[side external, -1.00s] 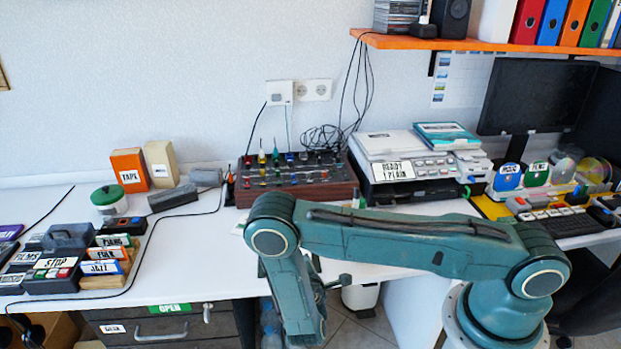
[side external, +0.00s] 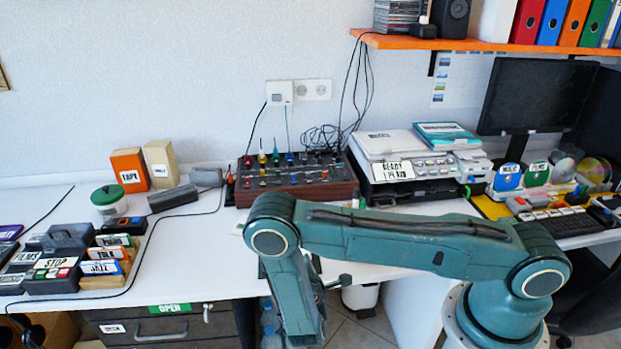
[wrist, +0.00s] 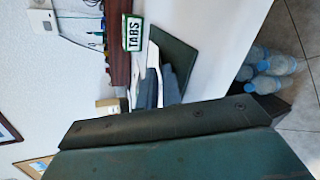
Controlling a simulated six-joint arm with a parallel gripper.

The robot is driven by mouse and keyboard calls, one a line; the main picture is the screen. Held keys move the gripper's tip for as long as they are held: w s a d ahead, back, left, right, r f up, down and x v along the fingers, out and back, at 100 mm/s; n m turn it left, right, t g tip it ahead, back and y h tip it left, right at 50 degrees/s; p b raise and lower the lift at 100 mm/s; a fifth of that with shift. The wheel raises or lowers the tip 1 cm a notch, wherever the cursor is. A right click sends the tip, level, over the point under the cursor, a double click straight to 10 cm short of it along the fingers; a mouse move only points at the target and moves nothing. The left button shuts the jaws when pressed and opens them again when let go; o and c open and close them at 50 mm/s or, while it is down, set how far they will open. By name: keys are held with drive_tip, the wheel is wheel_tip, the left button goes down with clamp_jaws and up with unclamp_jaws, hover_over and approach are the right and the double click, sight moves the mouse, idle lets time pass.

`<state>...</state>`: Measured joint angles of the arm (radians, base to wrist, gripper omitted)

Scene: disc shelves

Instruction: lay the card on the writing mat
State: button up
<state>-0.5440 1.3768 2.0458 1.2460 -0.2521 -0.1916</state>
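A dark green flat mat (wrist: 176,52) lies on the white desk in the wrist view, partly covered by white sheet-like shapes and grey-blue parts. A small white card-like sign with a green edge marked TABS (wrist: 132,33) shows beside it; I cannot tell whether it is the task's card. In the side external view my arm bends down over the desk's front edge, and its forearm hides most of the mat area. My gripper's fingertips cannot be made out clearly in either view. I cannot tell whether it holds anything.
A brown mixer (side external: 296,191) and a printer (side external: 405,190) stand along the back of the desk. Labelled cards (side external: 104,267) stand in a wooden holder at the left, beside a dark grey machine (side external: 50,275). The desk's left middle is mostly clear. Bottles (wrist: 270,68) stand below.

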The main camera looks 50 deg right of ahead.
drive_tip(key=v, duration=1.2)
drive_tip(key=shift+w, duration=0.15)
idle(0.5)
drive_tip(key=s+d+r+m+g+y, duration=0.25)
drive_tip(key=r+m, duration=0.35)
drive_tip(key=r, duration=0.4)
drive_tip(key=s+d+r+m+g+y, duration=0.1)
drive_tip(key=d+r+m+g+y, duration=0.3)
drive_tip(key=r, duration=0.6)
drive_tip(key=s+r+m+t+y, duration=0.2)
drive_tip(key=s+r+t+y, duration=0.1)
drive_tip(key=s+r, duration=1.1)
drive_tip(key=shift+a+m+y, duration=0.35)
drive_tip(key=shift+a+m, duration=0.05)
